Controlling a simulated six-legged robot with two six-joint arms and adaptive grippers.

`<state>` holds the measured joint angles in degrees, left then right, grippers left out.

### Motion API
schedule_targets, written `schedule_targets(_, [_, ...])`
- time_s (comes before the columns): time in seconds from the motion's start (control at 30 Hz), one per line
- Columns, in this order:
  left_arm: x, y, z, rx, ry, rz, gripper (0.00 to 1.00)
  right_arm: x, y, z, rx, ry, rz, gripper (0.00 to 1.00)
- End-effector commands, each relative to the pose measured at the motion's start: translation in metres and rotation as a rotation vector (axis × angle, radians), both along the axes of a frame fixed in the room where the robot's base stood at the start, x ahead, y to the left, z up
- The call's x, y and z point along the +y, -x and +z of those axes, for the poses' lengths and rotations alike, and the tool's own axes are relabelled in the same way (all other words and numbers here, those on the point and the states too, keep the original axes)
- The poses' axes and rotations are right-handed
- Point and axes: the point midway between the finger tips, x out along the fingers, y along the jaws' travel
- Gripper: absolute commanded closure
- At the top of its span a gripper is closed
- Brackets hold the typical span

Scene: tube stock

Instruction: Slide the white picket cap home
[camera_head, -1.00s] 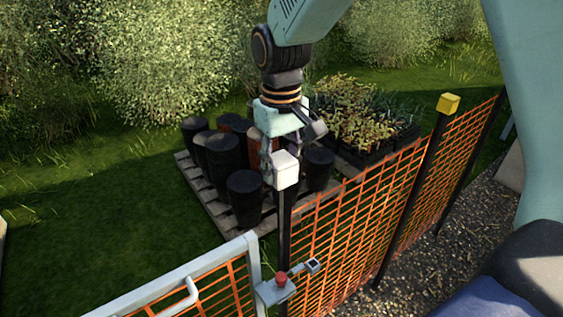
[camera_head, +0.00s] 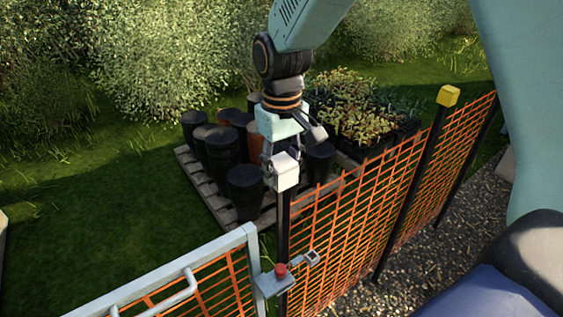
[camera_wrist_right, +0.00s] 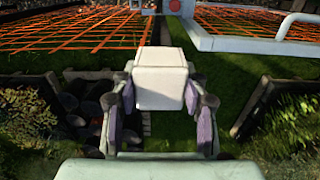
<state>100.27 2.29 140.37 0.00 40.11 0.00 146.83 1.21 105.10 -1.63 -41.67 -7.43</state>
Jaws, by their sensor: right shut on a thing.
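The white picket cap (camera_head: 285,171) is a small white block at the top of a black picket (camera_head: 284,225) at the end of the orange mesh fence. My right gripper (camera_head: 282,158) is above it, pointing down, with its fingers shut on the cap. In the right wrist view the cap (camera_wrist_right: 160,80) sits between the two fingers of the right gripper (camera_wrist_right: 160,105). The cap hides the picket's top, so I cannot tell how far down it sits. My left gripper is not in view.
Orange mesh fence (camera_head: 345,225) runs right to a picket with a yellow cap (camera_head: 448,96). A grey gate (camera_head: 175,280) with a red-button latch (camera_head: 281,270) stands close below. Black pots (camera_head: 224,150) on a pallet and plant trays (camera_head: 365,110) lie behind.

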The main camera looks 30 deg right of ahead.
Motion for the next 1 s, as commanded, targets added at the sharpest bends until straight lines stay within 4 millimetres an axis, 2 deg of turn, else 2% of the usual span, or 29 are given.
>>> schedule_targets(0.2, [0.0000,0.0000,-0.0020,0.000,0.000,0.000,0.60,-0.0002,0.0003,-0.0077,-0.001,0.000,0.000,0.72])
schedule_targets(0.47, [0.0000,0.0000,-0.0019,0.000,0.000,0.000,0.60,-0.0002,0.0002,-0.0084,-0.001,0.000,0.000,0.72])
schedule_targets(0.5, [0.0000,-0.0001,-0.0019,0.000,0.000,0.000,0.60,-0.0002,0.0002,-0.0084,-0.001,0.000,0.000,0.53])
schedule_targets(0.7, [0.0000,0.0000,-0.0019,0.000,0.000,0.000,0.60,-0.0002,0.0002,-0.0083,-0.001,0.000,0.000,0.35])
schedule_targets(0.8, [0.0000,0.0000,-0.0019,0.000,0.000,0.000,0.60,-0.0002,0.0002,-0.0082,-0.001,0.000,0.000,0.29])
schedule_targets(1.0, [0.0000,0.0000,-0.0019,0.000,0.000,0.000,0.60,-0.0001,0.0002,-0.0082,-0.001,0.000,0.000,0.29])
